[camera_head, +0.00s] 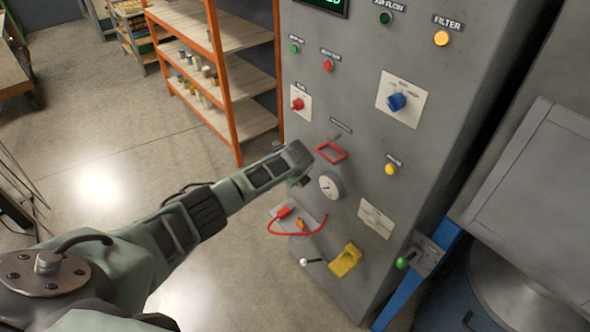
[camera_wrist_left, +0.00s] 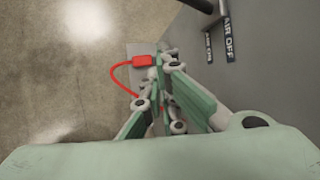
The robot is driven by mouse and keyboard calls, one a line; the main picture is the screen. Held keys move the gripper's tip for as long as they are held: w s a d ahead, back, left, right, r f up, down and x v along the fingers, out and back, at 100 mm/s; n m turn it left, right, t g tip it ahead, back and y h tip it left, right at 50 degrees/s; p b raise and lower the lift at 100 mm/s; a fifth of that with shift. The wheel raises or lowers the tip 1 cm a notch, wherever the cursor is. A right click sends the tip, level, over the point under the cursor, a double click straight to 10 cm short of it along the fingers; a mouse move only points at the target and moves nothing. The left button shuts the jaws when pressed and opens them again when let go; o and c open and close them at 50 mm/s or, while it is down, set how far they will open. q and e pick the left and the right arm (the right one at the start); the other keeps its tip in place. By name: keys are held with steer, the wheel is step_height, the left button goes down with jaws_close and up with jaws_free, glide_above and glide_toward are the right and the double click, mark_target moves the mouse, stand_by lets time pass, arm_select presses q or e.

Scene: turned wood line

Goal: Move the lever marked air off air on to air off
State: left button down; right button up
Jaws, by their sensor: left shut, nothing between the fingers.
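My left gripper (camera_wrist_left: 164,64) is shut and empty, pointing down alongside the panel. In the head view my left wrist hides most of it.
A red cable (camera_head: 300,232) loops below my wrist. Open floor lies left; orange shelves (camera_head: 222,80) stand behind.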

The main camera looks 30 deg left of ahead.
arm_select(q)
steer(key=v, duration=0.8)
steer(key=shift+r, duration=0.25)
steer(key=shift+w+a, duration=0.1)
steer(key=s+d+f+n+g+h+b, duration=0.1)
steer(key=s+f+n, duration=0.2)
steer(key=s+f, duration=0.55)
steer(key=s+d+f+n+h+b, duration=0.1)
steer(key=s+d+f+n, duration=0.2)
steer(key=f, duration=1)
steer(key=s+f+n+g+b, duration=0.1)
steer(key=s+f+n, duration=0.2)
steer(key=s+f, duration=0.55)
steer(key=s+d+f+n+b, duration=0.1)
steer(key=s+f, duration=0.5)
steer(key=s, duration=0.6)
steer(key=s+d+f+n+g+h+b, duration=0.1)
steer(key=s+d+f+n, duration=0.2)
steer(key=s, duration=1)
steer(key=s+d+f+n+h, duration=0.1)
steer(key=s+d+f+n, duration=0.1)
steer(key=s+f+n, duration=0.4)
steer(key=s+f, duration=0.4)
steer(key=s, duration=0.2)
steer(key=shift+s+d+g+b, duration=0.15)
steer(key=shift+s+g+b, duration=0.05)
steer(key=shift+g+b, duration=0.2)
